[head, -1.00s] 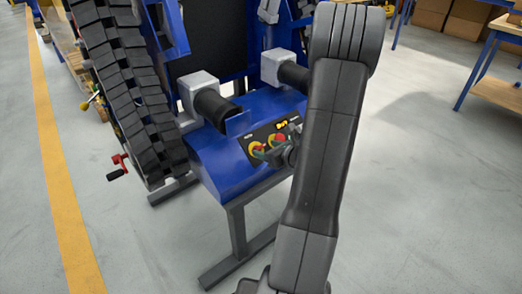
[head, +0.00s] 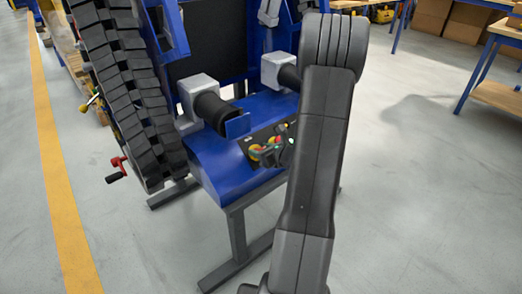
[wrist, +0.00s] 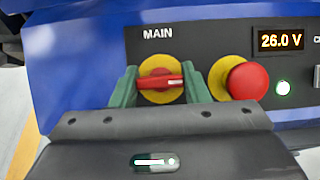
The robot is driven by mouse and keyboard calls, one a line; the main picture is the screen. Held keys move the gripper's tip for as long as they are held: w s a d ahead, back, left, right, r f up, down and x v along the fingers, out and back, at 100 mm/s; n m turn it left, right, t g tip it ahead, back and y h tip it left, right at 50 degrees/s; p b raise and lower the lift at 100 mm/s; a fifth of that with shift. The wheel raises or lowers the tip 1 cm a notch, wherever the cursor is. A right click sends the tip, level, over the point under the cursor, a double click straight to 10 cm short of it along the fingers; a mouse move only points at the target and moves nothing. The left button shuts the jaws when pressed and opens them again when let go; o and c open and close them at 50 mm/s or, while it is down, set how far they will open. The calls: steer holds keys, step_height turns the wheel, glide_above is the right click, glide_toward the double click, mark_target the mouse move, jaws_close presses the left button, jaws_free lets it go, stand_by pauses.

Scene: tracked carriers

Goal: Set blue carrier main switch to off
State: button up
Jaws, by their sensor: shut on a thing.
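The blue carrier (head: 205,166) stands left of my arm, with its dark control panel on the sloping front. In the wrist view the main switch (wrist: 160,82) is a red handle on a yellow disc under the label MAIN. The handle lies about horizontal. My gripper (wrist: 160,88) is shut on it, with one green finger at each end of the handle. In the head view my gripper (head: 276,150) is at the panel and hides most of it.
A red push button (wrist: 248,81) on a yellow ring sits just right of the switch. The voltage display (wrist: 281,40) reads 26.0 V, above a lit green lamp (wrist: 283,88).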

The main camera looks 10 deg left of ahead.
steer(key=shift+n, duration=0.4)
steer(key=n+g+y+b, duration=0.1)
steer(key=n+g, duration=0.1)
steer(key=n, duration=0.2)
steer(key=n+g, duration=0.1)
steer(key=n, duration=0.2)
steer(key=n+g, duration=0.2)
steer(key=shift+n, duration=0.4)
steer(key=n+g, duration=0.2)
steer(key=n, duration=0.2)
steer(key=shift+n+h, duration=0.4)
steer(key=shift+n+g+h+p, duration=0.3)
steer(key=shift+n+g+h, duration=0.1)
steer(key=shift+n, duration=0.7)
steer(key=shift+n+g+h+p, duration=0.3)
steer(key=shift+n+g, duration=0.1)
steer(key=shift+n, duration=0.7)
steer(key=o, duration=1)
